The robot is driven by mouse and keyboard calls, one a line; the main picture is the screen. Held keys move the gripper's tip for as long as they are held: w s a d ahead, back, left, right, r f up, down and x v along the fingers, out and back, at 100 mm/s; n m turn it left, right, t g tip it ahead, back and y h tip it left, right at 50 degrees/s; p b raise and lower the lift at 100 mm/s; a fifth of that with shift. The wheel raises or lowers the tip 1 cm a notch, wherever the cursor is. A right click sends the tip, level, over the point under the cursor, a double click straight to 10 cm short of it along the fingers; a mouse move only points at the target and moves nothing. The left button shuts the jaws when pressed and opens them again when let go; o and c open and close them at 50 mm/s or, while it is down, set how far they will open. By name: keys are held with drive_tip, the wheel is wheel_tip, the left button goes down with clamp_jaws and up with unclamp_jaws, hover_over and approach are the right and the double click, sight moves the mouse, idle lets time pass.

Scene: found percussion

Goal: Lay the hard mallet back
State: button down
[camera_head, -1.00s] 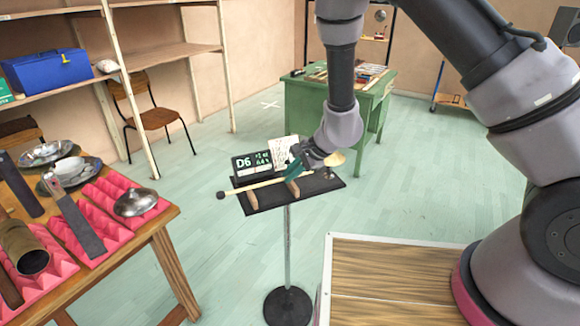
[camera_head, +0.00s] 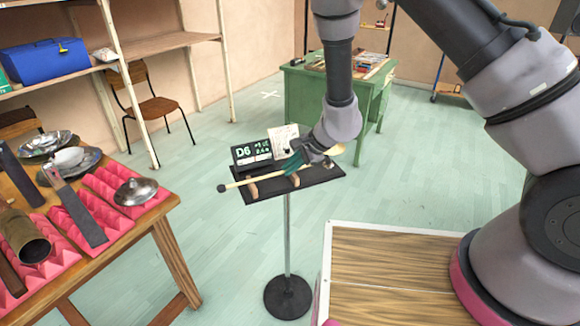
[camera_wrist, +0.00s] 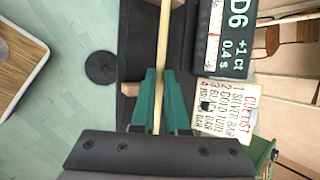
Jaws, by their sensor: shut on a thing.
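The hard mallet has a pale wooden shaft (camera_head: 255,181) and a dark round head (camera_head: 221,188) that sticks out past the left end of a small black tray (camera_head: 320,176) on a stand. My gripper (camera_head: 294,166) is over the tray, its green fingers (camera_wrist: 155,100) shut on the shaft (camera_wrist: 162,50), which also shows in the wrist view. Wooden rests, one of them the left rest (camera_head: 252,190), stand on the tray beneath or beside the shaft. I cannot tell whether the shaft touches them. The mallet's far end is partly hidden by my gripper.
A display reading D6 (camera_head: 252,153) and a handwritten card (camera_wrist: 226,108) stand along the tray's back edge, close to my fingers. A wooden table (camera_head: 158,214) with metal objects on pink foam is at left. A green desk (camera_head: 300,95) stands behind. Open floor surrounds the stand.

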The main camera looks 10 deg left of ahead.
drive_tip(key=c, duration=0.8)
unclamp_jaws()
drive_tip(key=shift+c, duration=0.2)
drive_tip(key=v, duration=1)
drive_tip(key=shift+d+r, duration=0.2)
drive_tip(key=shift+r, duration=0.1)
